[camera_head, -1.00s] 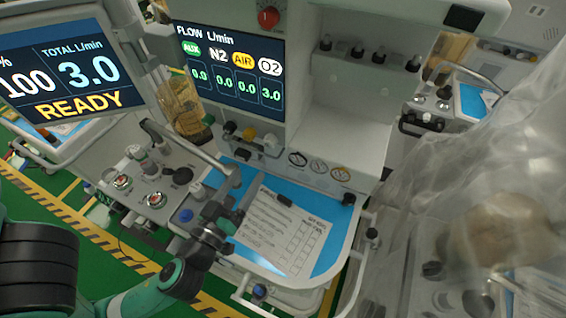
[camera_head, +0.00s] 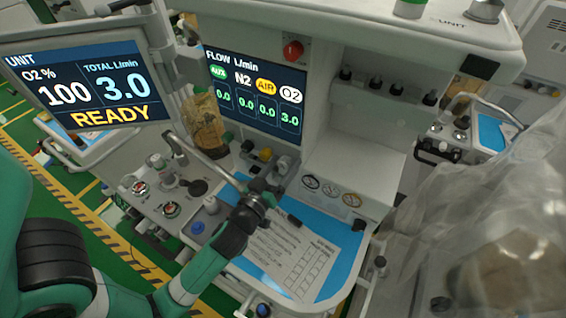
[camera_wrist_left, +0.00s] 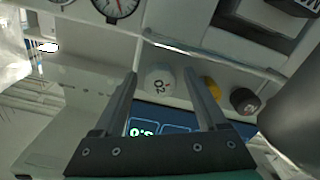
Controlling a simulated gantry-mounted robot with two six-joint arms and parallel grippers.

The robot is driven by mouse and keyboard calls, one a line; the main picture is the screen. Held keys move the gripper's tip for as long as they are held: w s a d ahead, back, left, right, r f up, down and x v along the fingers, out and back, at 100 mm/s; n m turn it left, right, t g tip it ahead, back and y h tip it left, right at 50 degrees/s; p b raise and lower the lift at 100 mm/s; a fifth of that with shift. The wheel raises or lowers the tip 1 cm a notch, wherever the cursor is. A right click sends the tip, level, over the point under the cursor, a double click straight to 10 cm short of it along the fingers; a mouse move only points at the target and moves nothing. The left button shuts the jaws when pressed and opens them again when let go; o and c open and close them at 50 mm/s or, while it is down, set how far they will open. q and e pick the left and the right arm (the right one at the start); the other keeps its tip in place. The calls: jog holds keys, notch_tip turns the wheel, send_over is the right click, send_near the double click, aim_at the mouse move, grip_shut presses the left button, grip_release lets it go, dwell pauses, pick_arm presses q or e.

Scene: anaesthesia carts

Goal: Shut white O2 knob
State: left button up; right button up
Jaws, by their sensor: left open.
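The white O2 knob (camera_wrist_left: 160,80) faces the left wrist camera, with its O2 label upside down. My left gripper (camera_wrist_left: 161,73) is open. Its two fingers show on either side of the knob in the wrist view, but I cannot tell whether they reach around it or touch it. In the head view the left gripper (camera_head: 272,184) is at the knob row under the flow screen and largely hides the white knob. The flow screen (camera_head: 255,92) reads 3.0 under O2 and 0.0 under the others. My right gripper is not in view.
A yellow knob (camera_wrist_left: 212,88) and a black knob (camera_wrist_left: 243,100) sit close beside the white one. A metal rail (camera_head: 205,158) runs near my left wrist. Gauges (camera_head: 330,189) line the panel to the right. A paper form (camera_head: 290,260) lies on the blue worktop below.

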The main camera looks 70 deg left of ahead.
pick_arm(q)
grip_shut()
dwell(0.4)
jog(key=shift+m, duration=0.4)
jog(key=m+p, duration=0.2)
jog(key=m, duration=0.3)
jog(key=shift+r, duration=0.1)
jog(key=m+p, duration=0.1)
jog(key=m, duration=0.5)
jog(key=shift+p, duration=0.3)
jog(key=m+p, duration=0.2)
jog(key=m, duration=0.4)
jog(key=m+p, duration=0.1)
jog(key=m, duration=0.5)
jog(key=shift+p, duration=0.4)
